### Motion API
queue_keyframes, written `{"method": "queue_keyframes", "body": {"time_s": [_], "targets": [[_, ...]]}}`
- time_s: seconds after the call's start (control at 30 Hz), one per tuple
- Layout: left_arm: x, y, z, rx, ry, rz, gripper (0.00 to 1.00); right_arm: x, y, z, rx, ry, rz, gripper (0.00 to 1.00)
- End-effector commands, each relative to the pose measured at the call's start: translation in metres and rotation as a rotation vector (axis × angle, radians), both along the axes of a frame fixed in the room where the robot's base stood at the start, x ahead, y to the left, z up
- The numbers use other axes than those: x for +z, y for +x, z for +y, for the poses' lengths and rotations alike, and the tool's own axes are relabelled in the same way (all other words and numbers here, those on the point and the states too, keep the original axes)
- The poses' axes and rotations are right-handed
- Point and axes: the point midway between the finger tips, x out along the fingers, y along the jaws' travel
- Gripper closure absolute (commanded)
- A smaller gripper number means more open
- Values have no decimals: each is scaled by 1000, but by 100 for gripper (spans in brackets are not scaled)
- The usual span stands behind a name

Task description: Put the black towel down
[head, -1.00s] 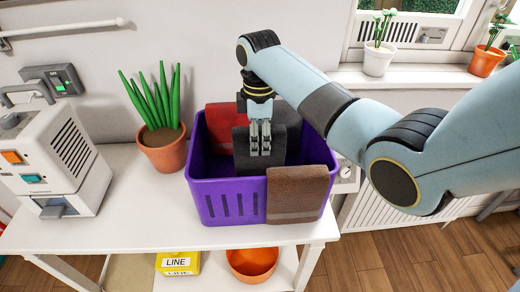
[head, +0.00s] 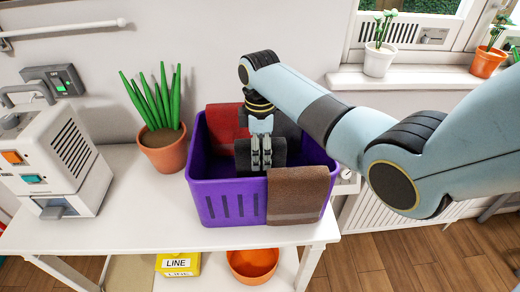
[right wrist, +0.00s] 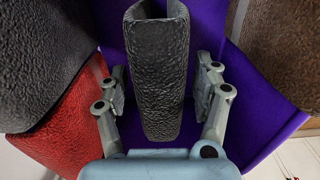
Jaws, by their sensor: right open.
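The black towel (head: 243,155) is folded and stands upright inside the purple basket (head: 228,203). In the right wrist view the black towel (right wrist: 158,85) is between the two fingers, with a gap on each side. My right gripper (head: 261,160) is open around it and points down into the basket. The gripper hides part of the towel in the head view; whether the towel touches the basket floor I cannot tell. My left gripper is not in view.
A red towel (head: 224,122) and a dark grey towel (head: 288,128) hang at the back of the basket. A brown towel (head: 297,195) hangs over its front rim. A potted plant (head: 162,150) and a white machine (head: 55,160) stand to the left on the white table (head: 130,225).

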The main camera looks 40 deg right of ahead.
Motion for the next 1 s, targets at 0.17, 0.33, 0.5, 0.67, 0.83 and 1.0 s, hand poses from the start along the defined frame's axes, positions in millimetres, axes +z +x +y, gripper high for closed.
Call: {"method": "queue_keyframes", "body": {"time_s": [0.17,0.33,0.5,0.67,0.83,1.0], "targets": [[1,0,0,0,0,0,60,9,1,0,0,0,-2,34],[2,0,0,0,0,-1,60,42,2,0,0,-1,-5,34],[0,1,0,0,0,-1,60,81,1,0,1,0,-6,34],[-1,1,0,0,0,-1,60,108,1,0,-1,-1,-3,34],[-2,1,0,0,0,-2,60,121,0,0,-1,0,0,34],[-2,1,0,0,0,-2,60,123,0,0,-1,0,0,34]]}}
